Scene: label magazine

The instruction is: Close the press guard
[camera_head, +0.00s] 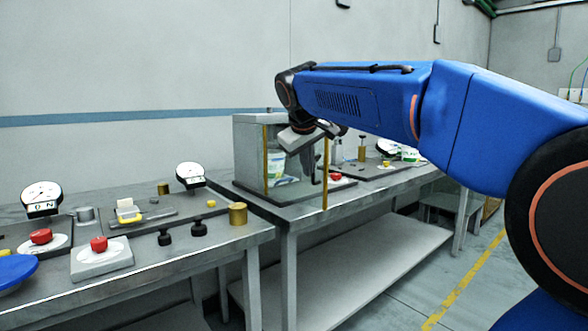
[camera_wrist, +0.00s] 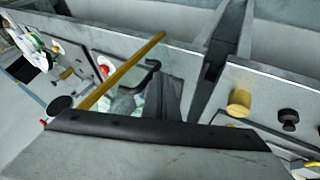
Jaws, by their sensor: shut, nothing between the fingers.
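The press (camera_head: 248,152) is a grey box on the far bench, with a clear guard edged in yellow. One upright yellow guard edge (camera_head: 326,175) stands toward the bench front. The guard's yellow edge also runs diagonally across the wrist view (camera_wrist: 130,66). A black bent handle (camera_wrist: 151,68) shows beside it. My gripper (camera_head: 307,160) is shut and empty, low beside the guard and close to the handle. In the wrist view its dark fingers (camera_wrist: 170,92) sit just below the handle; I cannot tell whether they touch. How far the guard stands open is unclear.
A green and white item (camera_head: 282,165) shows through the guard. The near bench (camera_head: 215,243) holds gauges, red buttons (camera_head: 98,244), black knobs (camera_head: 199,228) and a brass cylinder (camera_head: 238,213). A gap separates the benches. More fittings, including a gauge (camera_head: 388,146), stand right of the press.

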